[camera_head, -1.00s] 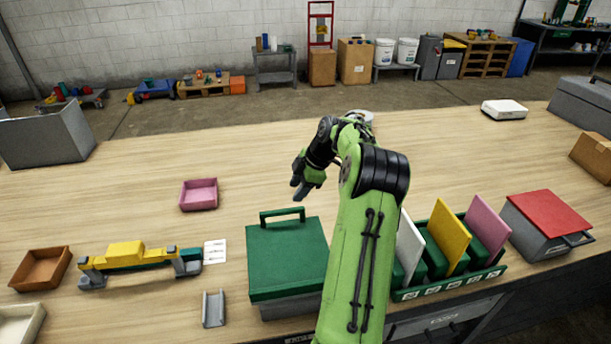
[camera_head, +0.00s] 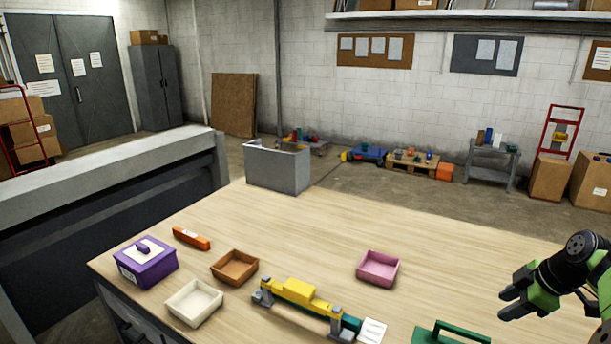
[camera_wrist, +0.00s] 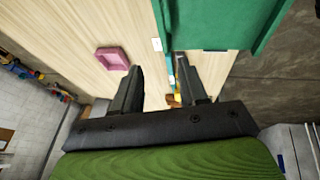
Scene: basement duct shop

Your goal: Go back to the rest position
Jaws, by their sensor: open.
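My gripper (camera_head: 516,298) is at the right edge of the head view, above the right part of the wooden table (camera_head: 440,242). Its fingers are apart. In the wrist view my gripper (camera_wrist: 168,95) shows two dark fingers spread with nothing held between them. The green-lidded box (camera_head: 450,334) is cut off at the bottom of the head view, below and left of my gripper. Most of my arm is outside the head view.
A pink tray (camera_head: 378,268), a yellow-topped fixture (camera_head: 300,292), a brown tray (camera_head: 235,267), a cream tray (camera_head: 194,303), a purple box (camera_head: 146,262) and an orange block (camera_head: 191,238) are on the table. A grey bin (camera_head: 278,166) stands at the far edge. The table's middle is clear.

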